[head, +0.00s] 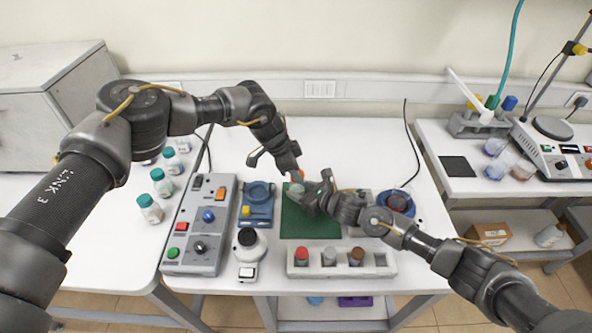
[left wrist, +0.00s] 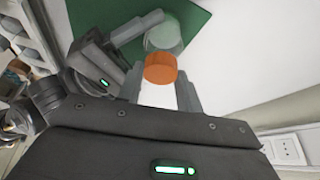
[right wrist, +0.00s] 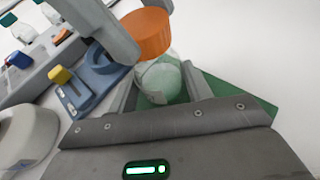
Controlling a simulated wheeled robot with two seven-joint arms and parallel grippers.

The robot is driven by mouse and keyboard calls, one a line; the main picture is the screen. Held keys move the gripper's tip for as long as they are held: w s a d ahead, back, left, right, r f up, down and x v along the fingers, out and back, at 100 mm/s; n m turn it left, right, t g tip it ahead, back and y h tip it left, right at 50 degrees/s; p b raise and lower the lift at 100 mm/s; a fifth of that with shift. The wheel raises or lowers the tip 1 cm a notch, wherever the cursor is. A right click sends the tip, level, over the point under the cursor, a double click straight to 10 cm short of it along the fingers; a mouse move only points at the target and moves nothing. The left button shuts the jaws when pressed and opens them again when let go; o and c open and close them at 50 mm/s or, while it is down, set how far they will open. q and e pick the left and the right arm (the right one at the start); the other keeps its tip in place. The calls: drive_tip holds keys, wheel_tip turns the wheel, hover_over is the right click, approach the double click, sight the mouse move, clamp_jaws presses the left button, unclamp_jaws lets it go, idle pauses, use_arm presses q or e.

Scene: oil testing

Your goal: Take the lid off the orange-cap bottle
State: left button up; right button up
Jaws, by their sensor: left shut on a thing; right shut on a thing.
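The bottle (right wrist: 160,84) is clear with pale greenish contents. It is held above the green mat (head: 310,225). My right gripper (head: 305,195) is shut on its body, with a finger on each side in the right wrist view. The orange cap (right wrist: 147,34) is at the mouth end of the bottle; I cannot tell whether it still touches the neck. My left gripper (left wrist: 160,92) is shut on the orange cap, which also shows in the left wrist view (left wrist: 160,68). There the bottle (left wrist: 163,36) shows beyond the cap. In the head view the grippers largely hide both.
A white rack (head: 340,270) with several capped bottles stands in front of the mat. A grey control box (head: 200,225), a blue device (head: 257,205) and a white-based device (head: 250,245) stand left. Several teal-capped bottles (head: 150,209) stand farther left. The table behind the mat is clear.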

use_arm(q)
drive_tip(key=shift+a, duration=0.2)
drive_tip(key=shift+r, duration=0.25)
use_arm(e)
drive_tip(key=shift+w, duration=0.1)
idle(0.4)
use_arm(q)
drive_tip(key=shift+r, duration=0.15)
use_arm(e)
drive_tip(key=shift+d, duration=0.1)
use_arm(q)
drive_tip(key=shift+r, duration=0.75)
drive_tip(key=shift+d, duration=0.1)
drive_tip(key=shift+r, duration=2)
use_arm(e)
drive_tip(key=o, duration=1.4)
